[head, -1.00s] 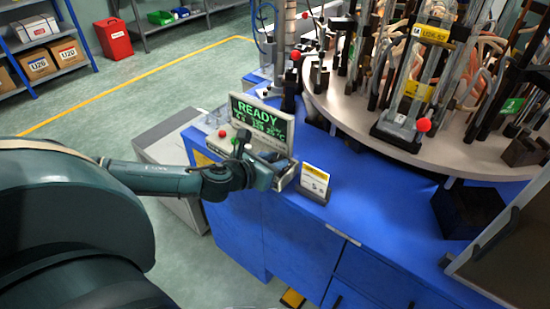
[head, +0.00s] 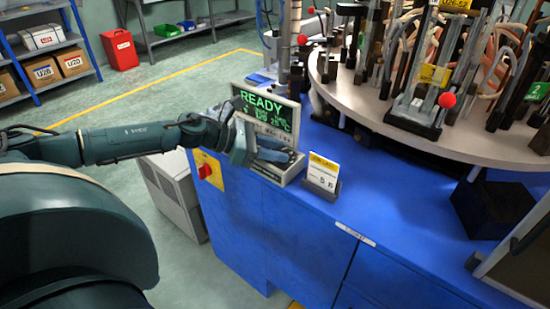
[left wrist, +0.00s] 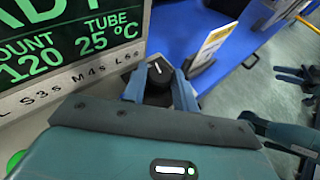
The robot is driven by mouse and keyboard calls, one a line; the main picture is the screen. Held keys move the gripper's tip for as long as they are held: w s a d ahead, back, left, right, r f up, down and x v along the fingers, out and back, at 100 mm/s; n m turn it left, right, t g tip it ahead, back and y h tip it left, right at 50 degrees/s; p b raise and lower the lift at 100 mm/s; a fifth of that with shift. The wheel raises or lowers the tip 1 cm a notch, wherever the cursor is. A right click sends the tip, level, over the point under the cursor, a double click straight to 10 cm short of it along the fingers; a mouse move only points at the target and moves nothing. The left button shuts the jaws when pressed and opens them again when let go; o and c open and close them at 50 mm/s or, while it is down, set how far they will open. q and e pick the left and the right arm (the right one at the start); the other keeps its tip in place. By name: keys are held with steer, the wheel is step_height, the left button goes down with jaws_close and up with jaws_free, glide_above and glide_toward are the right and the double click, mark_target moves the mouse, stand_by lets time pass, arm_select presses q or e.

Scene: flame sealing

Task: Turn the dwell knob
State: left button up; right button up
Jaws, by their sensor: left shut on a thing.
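The dwell knob (left wrist: 158,78) is black with a white pointer line, in the left wrist view. The line points up and slightly left in that picture. My left gripper (left wrist: 160,88) is shut on the knob, one finger on each side. In the head view my left gripper (head: 276,152) is at the lower right of the control panel (head: 262,106) and hides the knob. The green display reads READY. The strip below it (left wrist: 75,77) carries S 3s, M 4s and an L mark.
A card in a holder (head: 323,174) stands close to the right of the panel on the blue bench (head: 375,210). A red stop button (head: 205,171) is on the bench side. The round turntable (head: 470,145) with glassware stands at the back right.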

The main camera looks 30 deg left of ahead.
steer(key=shift+s+d, duration=0.1)
stand_by(0.4)
arm_select(q)
steer(key=o, duration=0.7)
steer(key=shift+s+a, duration=0.15)
steer(key=shift+a, duration=0.1)
steer(key=b+v, duration=0.1)
steer(key=v, duration=1.1)
steer(key=shift+a+r, duration=0.3)
arm_select(e)
steer(key=shift+d+t, duration=0.2)
steer(key=shift+t, duration=0.1)
steer(key=shift+r, duration=0.25)
